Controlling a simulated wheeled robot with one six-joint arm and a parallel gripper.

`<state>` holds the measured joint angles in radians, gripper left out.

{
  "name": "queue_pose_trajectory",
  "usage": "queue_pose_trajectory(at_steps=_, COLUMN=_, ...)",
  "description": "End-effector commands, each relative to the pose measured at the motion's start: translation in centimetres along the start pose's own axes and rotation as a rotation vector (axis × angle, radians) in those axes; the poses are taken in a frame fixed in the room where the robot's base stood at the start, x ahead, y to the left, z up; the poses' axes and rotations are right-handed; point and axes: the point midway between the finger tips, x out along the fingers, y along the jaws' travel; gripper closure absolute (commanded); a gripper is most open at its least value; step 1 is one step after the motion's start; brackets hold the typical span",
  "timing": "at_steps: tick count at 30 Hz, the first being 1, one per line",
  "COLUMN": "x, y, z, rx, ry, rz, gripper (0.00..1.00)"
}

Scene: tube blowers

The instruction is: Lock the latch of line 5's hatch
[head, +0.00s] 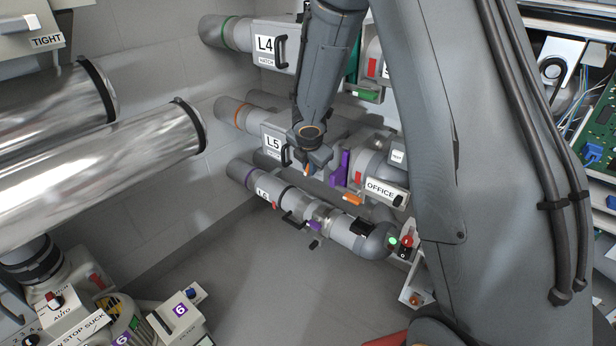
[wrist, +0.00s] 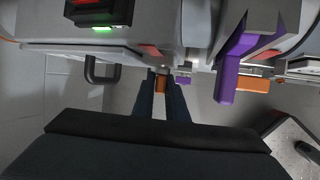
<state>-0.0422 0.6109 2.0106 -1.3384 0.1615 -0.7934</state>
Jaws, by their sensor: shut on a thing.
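Line 5's hatch (head: 272,141) is the grey box labelled L5 on the pipe with the orange ring, and it has a black handle (head: 286,156). In the wrist view, the handle (wrist: 101,72) is left of my fingers. My gripper (head: 308,166) is just right of that hatch. In the wrist view, my gripper (wrist: 161,84) has its two dark fingers on either side of a small orange piece (wrist: 160,83), which looks like the latch. The fingers hide part of it, so I cannot tell whether it is locked.
A purple lever (wrist: 234,72) hangs close right of my fingers. An orange lever (head: 353,199) lies below the OFFICE label (head: 386,191). Line 4's hatch (head: 264,45) is above and line 6's pipe (head: 262,193) below. The floor (head: 215,265) in front is clear.

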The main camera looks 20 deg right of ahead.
Motion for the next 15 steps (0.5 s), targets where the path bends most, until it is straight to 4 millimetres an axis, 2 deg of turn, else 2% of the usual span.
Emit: queue_pose_trajectory(at_steps=15, x=0.25, y=0.3, z=0.11, rx=0.052, ry=-0.004, rz=0.137, gripper=1.0)
